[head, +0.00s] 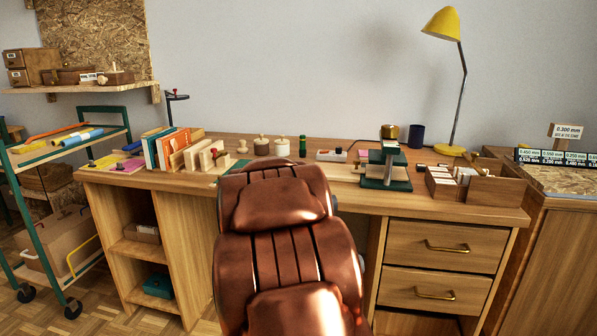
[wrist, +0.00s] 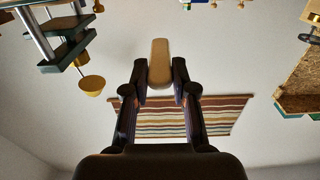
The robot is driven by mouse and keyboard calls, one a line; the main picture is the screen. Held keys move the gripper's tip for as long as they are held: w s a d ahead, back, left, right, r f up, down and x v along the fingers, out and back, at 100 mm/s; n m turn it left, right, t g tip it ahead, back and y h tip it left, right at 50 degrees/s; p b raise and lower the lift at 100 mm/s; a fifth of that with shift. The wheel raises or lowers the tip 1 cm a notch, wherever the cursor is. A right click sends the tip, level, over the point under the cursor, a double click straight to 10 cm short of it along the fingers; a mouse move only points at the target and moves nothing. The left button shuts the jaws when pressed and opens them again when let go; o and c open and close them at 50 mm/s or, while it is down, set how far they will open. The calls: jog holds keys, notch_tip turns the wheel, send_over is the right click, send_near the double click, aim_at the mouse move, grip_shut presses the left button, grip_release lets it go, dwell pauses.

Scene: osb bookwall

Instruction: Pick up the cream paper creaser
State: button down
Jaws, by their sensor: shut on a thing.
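The cream paper creaser (wrist: 159,58) is a pale, rounded bar in the wrist view. It sits between the two dark fingertips of my gripper (wrist: 160,78), which is shut on it. Its far end sticks out past the fingertips, and the part between the fingers is partly hidden. No surface shows touching it in the wrist view. I cannot make out my gripper or the creaser in the head view.
The wooden desk (head: 300,180) holds books (head: 165,148), a dark green press (head: 386,168), a yellow lamp (head: 450,150) and a card box (head: 485,182). A green trolley (head: 60,215) stands left. A striped rug (wrist: 215,115) shows in the wrist view.

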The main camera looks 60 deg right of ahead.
jog(key=s+a+b, duration=0.1)
jog(key=s+a, duration=0.3)
jog(key=s, duration=0.1)
jog(key=shift+s+r, duration=0.2)
jog(key=shift+r, duration=0.15)
